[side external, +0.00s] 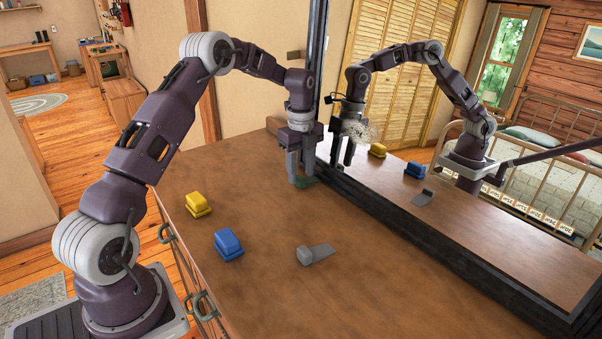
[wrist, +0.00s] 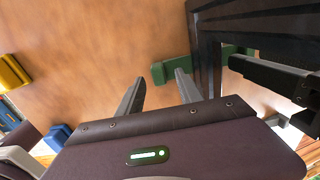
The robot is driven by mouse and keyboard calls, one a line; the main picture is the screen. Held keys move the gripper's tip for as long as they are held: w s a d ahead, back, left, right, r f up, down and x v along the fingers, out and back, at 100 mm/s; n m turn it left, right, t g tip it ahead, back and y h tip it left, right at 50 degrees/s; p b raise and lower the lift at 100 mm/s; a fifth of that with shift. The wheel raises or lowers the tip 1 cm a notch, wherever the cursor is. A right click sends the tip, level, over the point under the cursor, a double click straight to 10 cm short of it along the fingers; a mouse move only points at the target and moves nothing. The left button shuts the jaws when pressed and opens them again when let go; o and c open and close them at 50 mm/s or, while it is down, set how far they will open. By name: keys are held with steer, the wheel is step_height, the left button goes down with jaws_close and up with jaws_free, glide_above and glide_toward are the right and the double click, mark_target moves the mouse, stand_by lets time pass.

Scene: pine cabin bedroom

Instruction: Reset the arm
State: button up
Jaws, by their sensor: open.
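My gripper (side external: 300,178) points down near the back of the wooden dresser top, close to the mirror. Its two fingers are apart. In the wrist view my gripper (wrist: 160,78) shows the same gap, with nothing held between the fingers. A flat green piece (side external: 306,183) lies on the dresser top at the fingertips, partly hidden by them. It also shows just beyond the fingertips in the wrist view (wrist: 171,69). I cannot tell if a finger touches it.
A yellow block (side external: 198,204), a blue block (side external: 228,244) and a grey wedge-like piece (side external: 315,254) stand on the dresser top (side external: 370,295). The mirror's dark frame (side external: 440,246) borders the back and reflects my arm. The right front is clear.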

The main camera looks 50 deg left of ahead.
step_height(320, 180, up, 6)
steer(key=shift+r, duration=0.15)
steer(key=s+d+r+n+t+y, duration=0.1)
steer(key=s+d+r+n+t, duration=0.1)
steer(key=s+d+r+n, duration=0.85)
steer(key=s+d+n+t, duration=0.1)
steer(key=s+d+n, duration=0.1)
steer(key=s, duration=0.5)
steer(key=s+d+n+t, duration=0.1)
steer(key=s+d+n, duration=0.2)
steer(key=s+d, duration=0.2)
steer(key=s+d+n+t+h, duration=0.1)
steer(key=s+d, duration=0.3)
steer(key=s, duration=0.6)
steer(key=shift+d+r+n+t, duration=0.15)
steer(key=shift+r+n+t, duration=0.2)
steer(key=shift+n, duration=0.4)
